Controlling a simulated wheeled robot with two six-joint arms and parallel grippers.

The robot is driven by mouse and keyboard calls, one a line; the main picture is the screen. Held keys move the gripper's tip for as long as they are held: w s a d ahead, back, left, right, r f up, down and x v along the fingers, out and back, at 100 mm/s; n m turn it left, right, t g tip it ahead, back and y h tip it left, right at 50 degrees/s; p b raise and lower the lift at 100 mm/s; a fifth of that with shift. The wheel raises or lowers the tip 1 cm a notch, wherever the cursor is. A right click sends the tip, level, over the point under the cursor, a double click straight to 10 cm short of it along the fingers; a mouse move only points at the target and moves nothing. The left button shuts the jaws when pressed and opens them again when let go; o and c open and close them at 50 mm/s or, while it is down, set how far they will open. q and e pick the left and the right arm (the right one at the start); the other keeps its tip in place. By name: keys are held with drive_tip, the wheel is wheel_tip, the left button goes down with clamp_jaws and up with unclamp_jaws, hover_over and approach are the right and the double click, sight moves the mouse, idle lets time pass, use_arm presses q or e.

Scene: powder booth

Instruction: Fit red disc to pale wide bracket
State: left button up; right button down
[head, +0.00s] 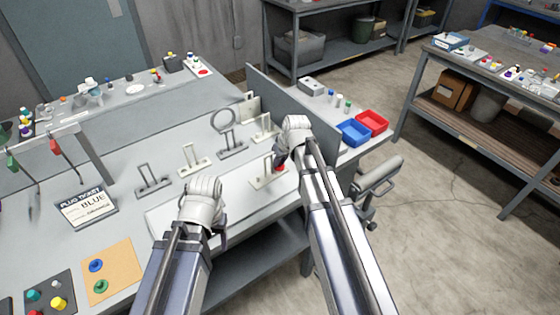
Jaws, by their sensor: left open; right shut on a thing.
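My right gripper (281,153) is shut on the red disc (281,168), of which only a small red patch shows below the fingers. It is right beside a pale bracket (267,180) on the front right of the bench; I cannot tell whether disc and bracket touch. Other pale brackets stand at the middle (192,163) and back right (264,130). Which pale one is the wide one is hard to tell at this size. My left gripper (216,226) is open over the light board (165,222) at the bench front, its fingers mostly hidden by its own wrist.
Dark grey brackets (152,182) stand left and behind, one with a ring (223,121). A grey partition (300,108) rises behind my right gripper. Blue (353,133) and red (372,122) bins sit right.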

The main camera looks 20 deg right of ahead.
drive_tip(key=shift+f, duration=0.3)
drive_tip(key=c, duration=0.8)
unclamp_jaws()
drive_tip(key=shift+o, duration=0.2)
drive_tip(key=shift+r, duration=0.1)
drive_tip(key=p+v, duration=0.7)
drive_tip(key=shift+s+r, duration=0.2)
drive_tip(key=shift+r, duration=0.1)
